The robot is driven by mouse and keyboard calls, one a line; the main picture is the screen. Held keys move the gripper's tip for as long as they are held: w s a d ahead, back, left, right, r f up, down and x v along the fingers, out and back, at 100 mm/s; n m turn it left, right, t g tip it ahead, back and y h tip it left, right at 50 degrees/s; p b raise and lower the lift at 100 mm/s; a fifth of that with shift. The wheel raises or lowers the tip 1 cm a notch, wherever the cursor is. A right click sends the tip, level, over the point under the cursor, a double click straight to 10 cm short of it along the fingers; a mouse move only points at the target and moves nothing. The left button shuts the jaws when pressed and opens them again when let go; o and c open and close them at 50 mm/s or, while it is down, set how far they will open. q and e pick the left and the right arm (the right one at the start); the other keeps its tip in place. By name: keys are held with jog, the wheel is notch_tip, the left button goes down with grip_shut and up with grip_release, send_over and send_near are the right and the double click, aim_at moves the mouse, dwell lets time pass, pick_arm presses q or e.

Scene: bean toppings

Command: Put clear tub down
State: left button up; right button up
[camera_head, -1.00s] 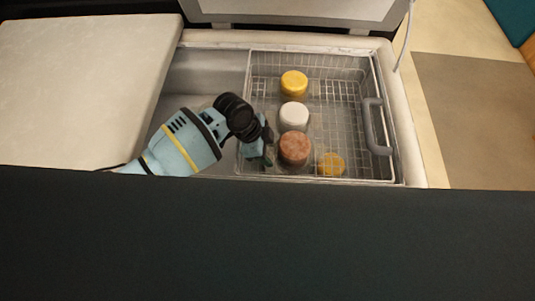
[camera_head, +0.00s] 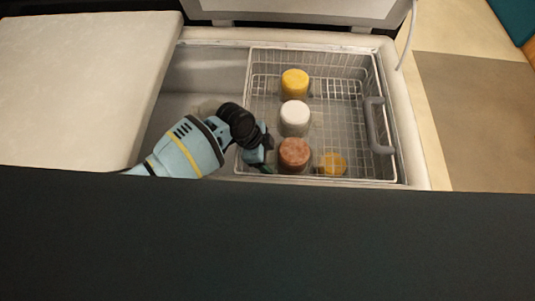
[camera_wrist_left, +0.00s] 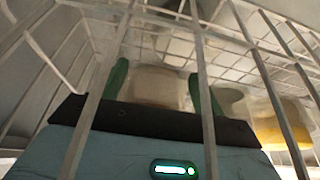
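A clear tub with reddish-brown contents or top (camera_head: 294,153) stands upright in the near left part of the wire basket (camera_head: 350,60). My left gripper (camera_head: 268,152) reaches in over the basket's left side, low beside this tub. In the left wrist view, the green fingers (camera_wrist_left: 160,88) lie on either side of a pale, see-through tub wall (camera_wrist_left: 155,85), with no clear gap. Basket wires cross in front of that view, and the tub's base is hidden. My right gripper is in neither view.
A white tub (camera_head: 295,118) and a yellow tub (camera_head: 295,83) stand behind in a row. A lower yellow-orange tub (camera_head: 333,164) is to the right. The basket's right side is mostly free, by a grey handle (camera_head: 377,126). The chest's left bay is empty.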

pick_arm(q)
jog(key=shift+a+r, duration=0.15)
jog(key=shift+r, duration=0.35)
jog(key=p+v, duration=0.1)
jog(key=v, duration=1)
jog(key=shift+p, duration=0.4)
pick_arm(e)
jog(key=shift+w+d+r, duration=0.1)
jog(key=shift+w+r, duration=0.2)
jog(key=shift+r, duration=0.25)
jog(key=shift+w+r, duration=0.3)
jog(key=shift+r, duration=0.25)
pick_arm(q)
jog(key=shift+r, duration=0.1)
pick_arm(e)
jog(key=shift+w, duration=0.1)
